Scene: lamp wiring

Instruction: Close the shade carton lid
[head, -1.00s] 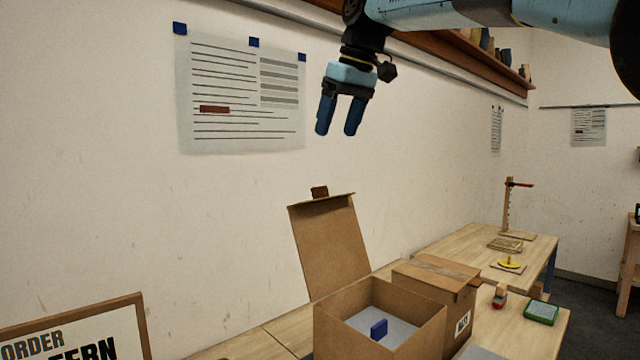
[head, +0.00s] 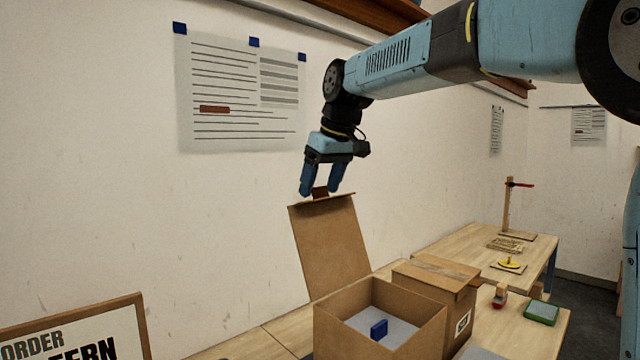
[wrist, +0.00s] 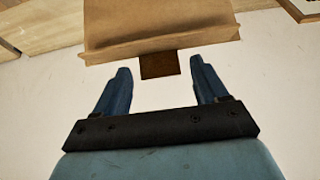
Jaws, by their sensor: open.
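The shade carton (head: 400,333) stands open on the table in the head view. Its lid (head: 330,245) is raised and leans back toward the wall. A small dark brown tab (head: 320,192) sticks up from the lid's top edge. In the wrist view the lid (wrist: 160,25) and its tab (wrist: 159,65) lie just beyond the fingertips. My gripper (head: 320,192) is open and empty at the lid's top edge. In the wrist view the tab lines up between the two fingers of my gripper (wrist: 158,72). I cannot tell whether a finger touches it.
A blue block (head: 379,328) lies on grey lining in the carton. A closed carton (head: 440,280) stands right beside it. A green tray (head: 541,312) and a stand with a red arm (head: 507,205) are farther right. The wall is close behind the lid.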

